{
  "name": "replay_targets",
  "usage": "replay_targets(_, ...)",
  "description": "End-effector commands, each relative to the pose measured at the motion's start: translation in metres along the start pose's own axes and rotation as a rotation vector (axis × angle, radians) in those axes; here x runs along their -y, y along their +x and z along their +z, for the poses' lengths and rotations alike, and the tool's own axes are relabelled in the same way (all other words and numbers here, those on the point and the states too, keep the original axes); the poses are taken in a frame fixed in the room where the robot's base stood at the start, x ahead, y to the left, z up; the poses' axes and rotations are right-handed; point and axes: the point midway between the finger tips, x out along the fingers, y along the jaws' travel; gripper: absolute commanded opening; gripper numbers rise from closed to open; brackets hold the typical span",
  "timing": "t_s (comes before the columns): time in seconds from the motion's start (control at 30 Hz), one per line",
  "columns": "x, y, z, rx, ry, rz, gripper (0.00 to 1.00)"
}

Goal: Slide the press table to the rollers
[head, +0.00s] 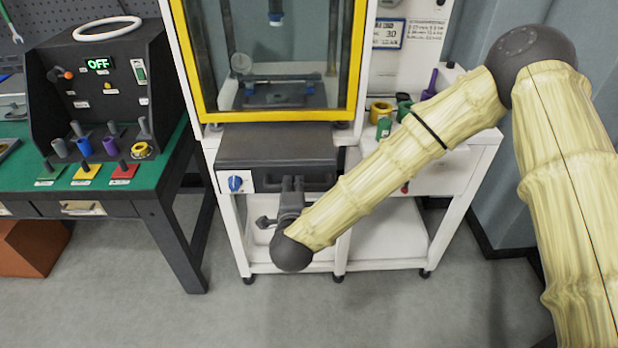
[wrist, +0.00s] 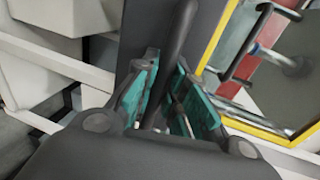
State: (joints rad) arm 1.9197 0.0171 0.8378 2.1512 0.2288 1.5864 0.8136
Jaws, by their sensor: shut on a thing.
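The press stands in the middle of the head view, with a yellow-framed window (head: 283,116). A dark grey slab (head: 265,143), which looks like the press table, juts out below the window. A dark bar handle (head: 262,186) runs along its front. My gripper (head: 292,184) is at the right part of this handle. In the wrist view, the teal-padded fingers of my gripper (wrist: 165,95) sit on both sides of the dark handle bar (wrist: 180,38), shut on it. I cannot make out the rollers. A metal plate with fittings (head: 285,99) shows behind the window.
A green workbench (head: 60,195) with a control box (head: 105,85) reading OFF stands left. A white side shelf (head: 455,155) holds coloured rings and cylinders at right. The grey floor (head: 300,310) in front is clear.

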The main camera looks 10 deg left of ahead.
Motion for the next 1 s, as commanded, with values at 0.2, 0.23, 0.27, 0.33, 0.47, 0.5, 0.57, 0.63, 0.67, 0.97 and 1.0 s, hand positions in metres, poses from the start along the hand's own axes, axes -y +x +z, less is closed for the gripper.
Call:
replay_targets(0.2,-0.0022,-0.0079,0.0091,0.013,-0.003,0.001,0.00)
replay_targets(0.23,-0.0021,-0.0079,0.0092,0.014,-0.003,0.001,0.00)
replay_targets(0.27,-0.0021,-0.0079,0.0092,0.013,-0.003,0.001,0.00)
replay_targets(0.33,-0.0021,-0.0078,0.0091,0.013,-0.003,0.001,0.00)
replay_targets(0.47,-0.0021,-0.0078,0.0089,0.013,-0.003,0.001,0.15)
replay_targets(0.5,-0.0020,-0.0077,0.0088,0.013,-0.003,0.001,0.22)
replay_targets(0.57,-0.0020,-0.0077,0.0087,0.013,-0.003,0.001,0.33)
replay_targets(0.63,-0.0018,-0.0076,0.0085,0.013,-0.003,0.001,0.35)
replay_targets(0.67,-0.0017,-0.0076,0.0085,0.012,-0.003,0.000,0.35)
replay_targets(0.97,-0.0015,-0.0099,0.0082,0.012,-0.002,0.000,0.35)
replay_targets(1.0,-0.0015,-0.0119,0.0082,0.012,-0.002,0.000,0.35)
